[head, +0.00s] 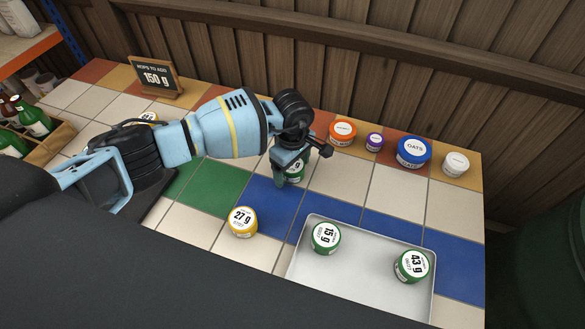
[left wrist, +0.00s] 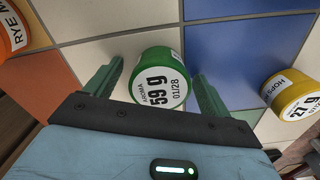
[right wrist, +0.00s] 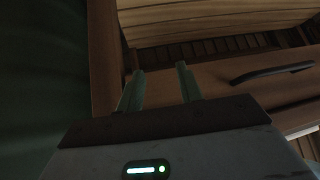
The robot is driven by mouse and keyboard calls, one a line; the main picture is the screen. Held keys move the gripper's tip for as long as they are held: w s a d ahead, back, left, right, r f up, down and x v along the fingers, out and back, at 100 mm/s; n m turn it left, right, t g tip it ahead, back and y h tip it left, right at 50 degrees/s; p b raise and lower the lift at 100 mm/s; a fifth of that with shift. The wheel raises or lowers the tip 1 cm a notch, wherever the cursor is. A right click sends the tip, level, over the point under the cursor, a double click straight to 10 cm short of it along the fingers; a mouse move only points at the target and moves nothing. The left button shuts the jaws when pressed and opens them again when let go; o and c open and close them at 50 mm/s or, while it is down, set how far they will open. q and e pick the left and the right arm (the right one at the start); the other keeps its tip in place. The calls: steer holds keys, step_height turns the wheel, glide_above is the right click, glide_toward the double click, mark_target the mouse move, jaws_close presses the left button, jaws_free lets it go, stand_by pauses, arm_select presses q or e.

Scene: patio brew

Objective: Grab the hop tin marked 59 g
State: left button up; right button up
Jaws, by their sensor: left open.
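The green hop tin marked 59 g (left wrist: 160,82) lies between the two fingers of my left gripper (left wrist: 153,78) in the left wrist view, its white lid label facing the camera. The fingers are apart, with a gap on each side of the tin. In the head view the tin (head: 297,173) is partly hidden behind my left gripper (head: 289,170), which is low over the tiled counter. My right gripper (right wrist: 160,72) is open and empty, facing a wooden front with a dark handle.
A yellow 27 g tin (head: 242,221) stands nearby. A metal tray (head: 350,290) holds green 15 g (head: 325,237) and 43 g (head: 411,266) tins. An orange tin (head: 342,133), purple tin (head: 374,142), blue oats tin (head: 413,152) and white tin (head: 455,164) line the back. A 150 g sign (head: 156,77) stands left.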

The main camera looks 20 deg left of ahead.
arm_select(q)
steer(key=shift+c, duration=0.2)
steer(key=c, duration=1)
steer(key=shift+r, duration=0.1)
steer(key=shift+c, duration=0.2)
step_height(320, 180, up, 10)
steer(key=shift+f, duration=0.1)
